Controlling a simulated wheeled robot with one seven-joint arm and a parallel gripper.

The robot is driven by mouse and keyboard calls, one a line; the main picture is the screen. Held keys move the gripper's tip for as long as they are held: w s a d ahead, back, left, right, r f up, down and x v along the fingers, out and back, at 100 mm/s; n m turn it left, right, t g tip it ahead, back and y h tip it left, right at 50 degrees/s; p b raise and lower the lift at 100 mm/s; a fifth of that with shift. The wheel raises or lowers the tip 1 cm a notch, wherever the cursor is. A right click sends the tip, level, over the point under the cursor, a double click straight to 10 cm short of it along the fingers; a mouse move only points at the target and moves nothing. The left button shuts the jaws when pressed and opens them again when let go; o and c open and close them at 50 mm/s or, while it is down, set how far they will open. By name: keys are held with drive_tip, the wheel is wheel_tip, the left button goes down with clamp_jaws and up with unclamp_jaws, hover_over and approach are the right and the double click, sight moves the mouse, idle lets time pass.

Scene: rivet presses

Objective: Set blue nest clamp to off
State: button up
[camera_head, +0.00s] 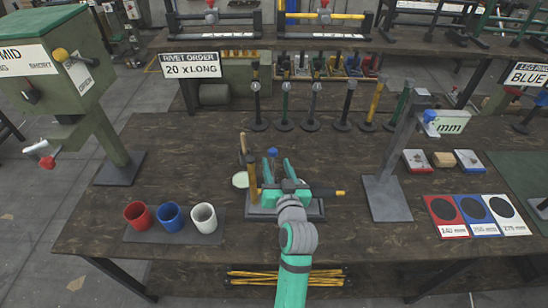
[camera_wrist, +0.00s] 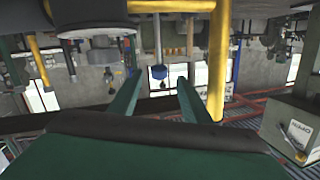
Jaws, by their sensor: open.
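A small blue knob (camera_head: 272,153) stands just beyond my fingertips at the middle of the bench; it looks like the blue nest clamp's handle. In the wrist view the blue knob (camera_wrist: 158,72) hangs between and beyond my two green fingers, with a gap to each side. My gripper (camera_head: 279,163) is open and empty over a grey fixture base (camera_head: 258,212); the wrist view also shows the gripper (camera_wrist: 157,84). My arm hides much of the fixture, including the clamp's lower part, so its setting cannot be told.
A yellow post (camera_head: 252,180) stands close left of my gripper, and a yellow-tipped bar (camera_head: 340,193) sticks out right. Red (camera_head: 138,216), blue (camera_head: 171,218) and white (camera_head: 203,218) cups stand left. A grey gauge stand (camera_head: 386,195) is right. Several upright tools line the back.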

drive_tip(key=shift+v, duration=2.1)
drive_tip(key=shift+a, duration=0.1)
drive_tip(key=shift+f, duration=0.1)
drive_tip(key=c, duration=0.7)
drive_tip(key=shift+s+a+f, duration=0.1)
drive_tip(key=shift+a+f, duration=0.1)
drive_tip(key=shift+a, duration=0.1)
clamp_jaws()
drive_tip(key=s+a+m+t+h, duration=0.1)
drive_tip(key=s+a+m+h, duration=0.1)
drive_tip(key=s+a+h, duration=0.35)
drive_tip(key=shift+h, duration=0.45)
drive_tip(key=w+d, duration=0.1)
drive_tip(key=w, duration=0.2)
drive_tip(key=w+d, duration=0.1)
drive_tip(key=w, duration=0.7)
drive_tip(key=shift+w+d+f, duration=0.1)
drive_tip(key=shift+d, duration=0.3)
